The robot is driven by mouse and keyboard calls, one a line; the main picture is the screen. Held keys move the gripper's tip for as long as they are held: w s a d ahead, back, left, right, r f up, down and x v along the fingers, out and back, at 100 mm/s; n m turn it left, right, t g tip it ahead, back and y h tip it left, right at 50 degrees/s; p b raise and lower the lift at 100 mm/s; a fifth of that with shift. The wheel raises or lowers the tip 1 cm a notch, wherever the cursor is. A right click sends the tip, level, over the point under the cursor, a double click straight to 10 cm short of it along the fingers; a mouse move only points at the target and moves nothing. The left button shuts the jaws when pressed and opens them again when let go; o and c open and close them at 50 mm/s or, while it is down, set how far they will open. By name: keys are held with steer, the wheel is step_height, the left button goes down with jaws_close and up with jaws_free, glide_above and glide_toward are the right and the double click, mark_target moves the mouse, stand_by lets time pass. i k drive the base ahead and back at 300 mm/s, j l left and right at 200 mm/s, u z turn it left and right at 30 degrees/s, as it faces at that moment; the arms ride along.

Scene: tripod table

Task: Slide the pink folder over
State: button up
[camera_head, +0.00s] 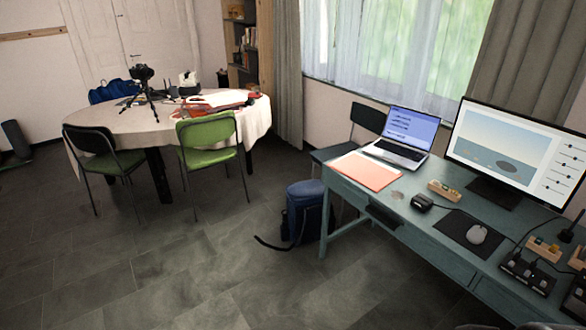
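A pink folder (366,170) lies flat at the left end of the teal desk (425,219). Its far right side is close to an open laptop (404,141), and its left edge is near the desk's left edge. I cannot tell whether the folder and the laptop touch. My gripper does not show in this view.
A small black device (422,202), a monitor (517,150) and a mouse (477,234) on a dark pad stand on the desk. A blue backpack (304,212) is on the floor by the desk.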

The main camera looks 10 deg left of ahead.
mark_target(372, 174)
steer(key=i+j+z, duration=0.45)
steer(key=i+j, duration=0.25)
steer(key=i, duration=0.45)
steer(key=i+j+z, duration=0.5)
steer(key=i+j, duration=0.55)
steer(key=i+j+z, duration=0.15)
steer(key=i+j, duration=0.3)
steer(key=i, duration=0.15)
